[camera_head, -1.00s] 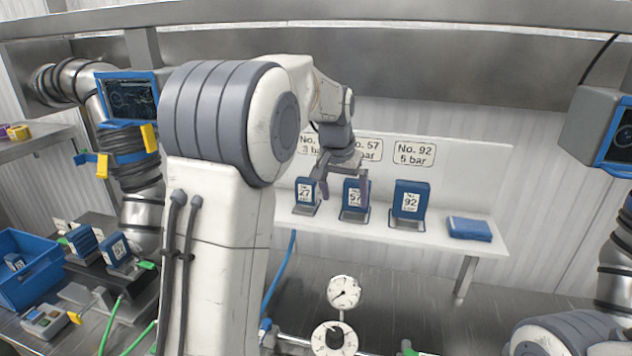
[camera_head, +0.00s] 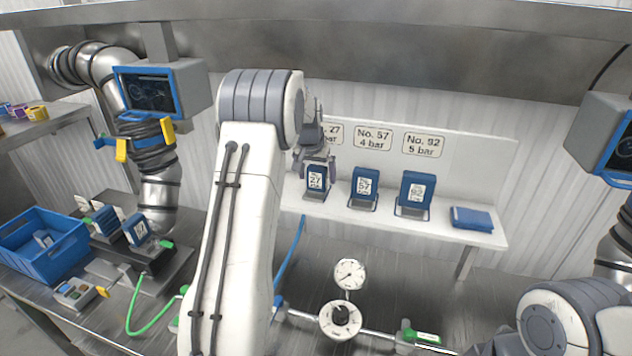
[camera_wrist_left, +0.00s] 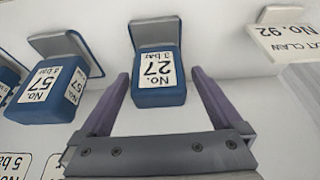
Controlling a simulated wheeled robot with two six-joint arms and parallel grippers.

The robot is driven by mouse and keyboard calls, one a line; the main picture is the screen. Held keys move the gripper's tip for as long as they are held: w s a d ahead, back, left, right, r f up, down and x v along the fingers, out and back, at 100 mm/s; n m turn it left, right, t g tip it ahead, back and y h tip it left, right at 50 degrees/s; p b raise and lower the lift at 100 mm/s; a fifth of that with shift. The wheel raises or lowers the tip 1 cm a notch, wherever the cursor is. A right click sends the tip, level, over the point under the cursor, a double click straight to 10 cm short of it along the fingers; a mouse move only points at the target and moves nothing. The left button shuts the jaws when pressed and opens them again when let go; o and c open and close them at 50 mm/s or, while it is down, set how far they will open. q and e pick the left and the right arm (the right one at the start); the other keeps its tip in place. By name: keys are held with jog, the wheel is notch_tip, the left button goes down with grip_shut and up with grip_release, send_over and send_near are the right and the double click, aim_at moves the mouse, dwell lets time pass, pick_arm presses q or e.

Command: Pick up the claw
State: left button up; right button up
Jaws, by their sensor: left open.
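Three blue claws with white number labels stand in grey holders on a white shelf. They are No. 27 (camera_head: 317,184), No. 57 (camera_head: 364,187) and No. 92 (camera_head: 416,191). My left gripper (camera_head: 315,170) is open at No. 27. In the left wrist view the No. 27 claw (camera_wrist_left: 158,98) is between the two purple fingers (camera_wrist_left: 159,76), with a gap on each side. The No. 57 claw (camera_wrist_left: 48,88) is to its left there. A white card (camera_wrist_left: 285,38) reading No. 92 lies at the upper right. My right gripper is out of view.
A folded blue cloth (camera_head: 472,218) lies at the shelf's right end. Signs on the back panel give numbers and pressures. A gauge (camera_head: 349,273) stands on pipework in front. A blue crate (camera_head: 45,262) and more blue claws (camera_head: 139,229) are at the left.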

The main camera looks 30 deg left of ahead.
pick_arm(q)
jog(key=shift+w+f, duration=0.2)
jog(key=shift+f, duration=0.35)
grip_shut()
jog(key=shift+r, duration=0.1)
jog(key=shift+r, duration=0.15)
